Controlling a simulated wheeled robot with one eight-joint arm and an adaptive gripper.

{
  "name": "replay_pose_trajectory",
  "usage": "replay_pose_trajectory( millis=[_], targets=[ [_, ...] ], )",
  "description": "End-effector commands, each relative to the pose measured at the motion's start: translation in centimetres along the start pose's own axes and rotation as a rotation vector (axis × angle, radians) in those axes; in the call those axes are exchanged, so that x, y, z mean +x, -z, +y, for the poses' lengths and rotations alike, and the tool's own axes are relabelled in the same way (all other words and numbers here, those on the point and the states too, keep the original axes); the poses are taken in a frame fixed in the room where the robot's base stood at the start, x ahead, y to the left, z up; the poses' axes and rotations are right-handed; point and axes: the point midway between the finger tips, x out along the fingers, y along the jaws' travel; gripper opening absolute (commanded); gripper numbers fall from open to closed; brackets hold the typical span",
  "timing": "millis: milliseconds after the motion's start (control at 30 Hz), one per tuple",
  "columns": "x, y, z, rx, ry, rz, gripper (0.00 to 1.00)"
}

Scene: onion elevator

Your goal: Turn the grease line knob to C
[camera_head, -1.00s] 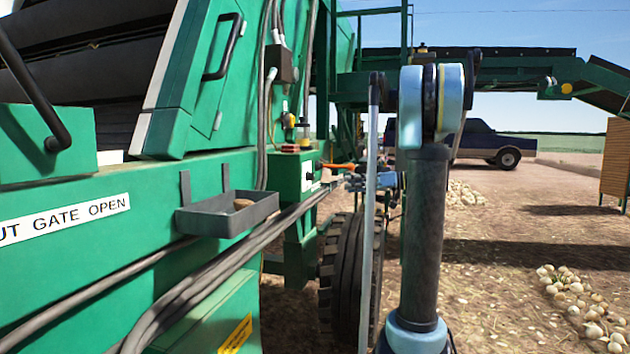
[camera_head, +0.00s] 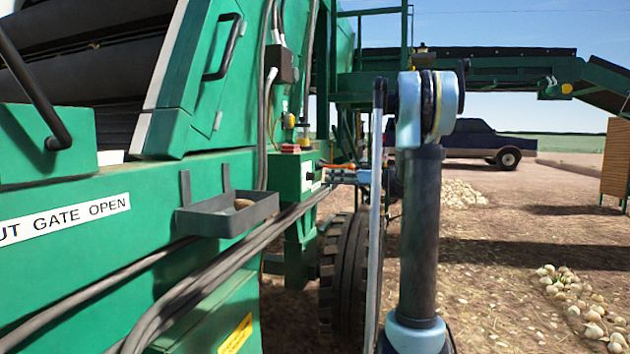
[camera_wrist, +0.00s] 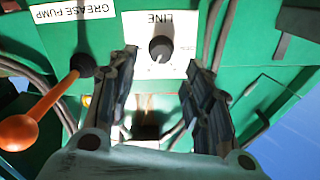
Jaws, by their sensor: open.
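The grease line knob (camera_wrist: 160,49) is a small round black knob on a white plate (camera_wrist: 176,66) marked LINE, seen upside down in the wrist view. Its position letters are too small to read. My gripper (camera_wrist: 158,65) is open, with one dark finger on each side below the knob in the picture. The knob shows in the gap between the fingertips, and I see no contact with it. In the head view my gripper (camera_head: 335,176) is at the green control box (camera_head: 289,176), small and partly hidden, and the knob cannot be made out there.
An orange-tipped lever (camera_wrist: 18,132) with a black base stands left of the fingers, near a GREASE PUMP label (camera_wrist: 72,11). In the head view, a grey tray (camera_head: 226,213) and hoses run along the machine. Open ground lies to the right.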

Motion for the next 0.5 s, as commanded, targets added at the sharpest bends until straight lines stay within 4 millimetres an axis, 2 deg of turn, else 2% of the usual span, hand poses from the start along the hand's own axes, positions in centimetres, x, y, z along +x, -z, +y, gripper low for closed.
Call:
replay_pose_trajectory(
  millis=[100, 300, 500],
  targets=[
    [2.1, 0.0, -0.1, 0.0, 0.003, -0.001, 0.46],
    [5.2, 0.0, -0.1, 0.0, 0.003, -0.001, 0.46],
    [7.1, 0.0, 0.0, 0.0, 0.001, 0.0, 0.46]
  ],
)
